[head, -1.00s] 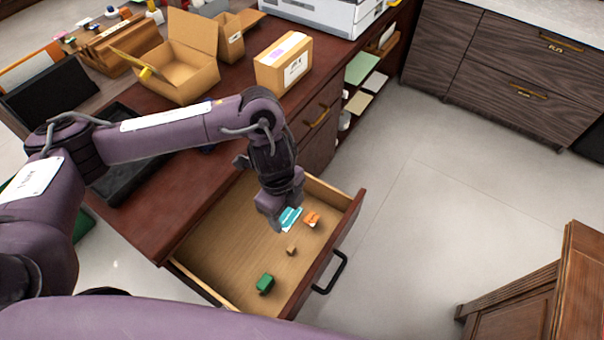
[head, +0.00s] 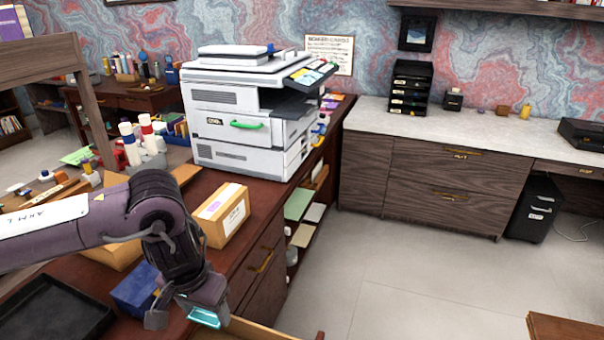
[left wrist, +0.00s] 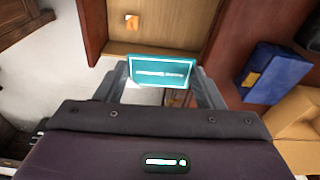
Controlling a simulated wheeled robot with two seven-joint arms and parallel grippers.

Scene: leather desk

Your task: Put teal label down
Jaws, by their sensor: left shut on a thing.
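My left gripper (head: 182,318) is shut on the teal label (head: 204,316), at the front edge of the desk in the head view. In the left wrist view the teal label (left wrist: 160,71) sits between the two fingers, with pale print on its face. It is held above the open drawer's edge (left wrist: 155,50). An orange item (left wrist: 132,21) lies in the drawer beyond it. My right gripper is in neither view.
A blue box (head: 135,288) stands on the desk beside my left gripper, and a taped cardboard box (head: 222,213) is behind it. A black tray (head: 52,318) lies at left. A printer (head: 245,115) stands farther back.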

